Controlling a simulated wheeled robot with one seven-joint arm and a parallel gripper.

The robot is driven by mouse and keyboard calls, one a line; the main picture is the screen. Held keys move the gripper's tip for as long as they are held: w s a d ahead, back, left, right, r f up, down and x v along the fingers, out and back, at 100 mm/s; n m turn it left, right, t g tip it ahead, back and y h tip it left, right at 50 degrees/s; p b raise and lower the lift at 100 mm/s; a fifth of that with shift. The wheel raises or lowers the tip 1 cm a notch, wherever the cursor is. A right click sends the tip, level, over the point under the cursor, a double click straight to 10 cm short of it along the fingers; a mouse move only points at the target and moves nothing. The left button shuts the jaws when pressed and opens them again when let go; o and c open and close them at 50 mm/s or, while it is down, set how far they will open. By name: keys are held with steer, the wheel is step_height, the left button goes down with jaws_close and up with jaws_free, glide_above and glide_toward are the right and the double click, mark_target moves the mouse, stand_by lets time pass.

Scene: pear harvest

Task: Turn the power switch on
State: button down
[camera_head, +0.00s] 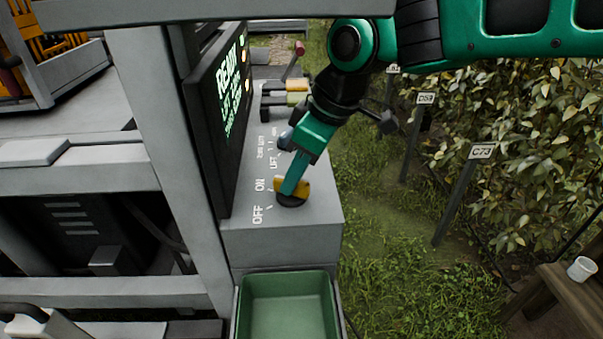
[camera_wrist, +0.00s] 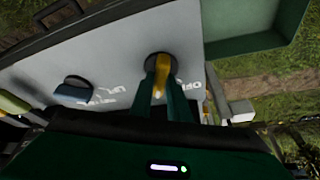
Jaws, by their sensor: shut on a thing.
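The power switch is a yellow rotary knob (camera_head: 302,186) on a dark round base, set on the grey control panel (camera_head: 315,217). ON and OFF labels are printed to its left. My green gripper (camera_head: 290,188) reaches down onto the knob and is shut on it. In the wrist view the yellow knob (camera_wrist: 160,75) shows between the two green fingers (camera_wrist: 163,88). The fingers cover part of the knob, so I cannot tell exactly which label it points to.
A lit display (camera_head: 231,95) reading READY stands left of the knob. A blue knob (camera_wrist: 73,90) and levers (camera_head: 295,58) sit farther along the panel. A green tray (camera_head: 287,275) is in front. Foliage with signposts (camera_head: 482,151) and a wooden table (camera_head: 560,290) are right.

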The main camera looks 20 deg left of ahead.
steer(key=shift+w+r+m+t, duration=0.15)
steer(key=shift+w+m+t, duration=0.3)
steer(key=shift+m, duration=0.25)
steer(key=c, duration=1.7)
jaws_free()
steer(key=shift+s, duration=0.15)
steer(key=v, duration=1)
steer(key=shift+w+d+r, duration=0.2)
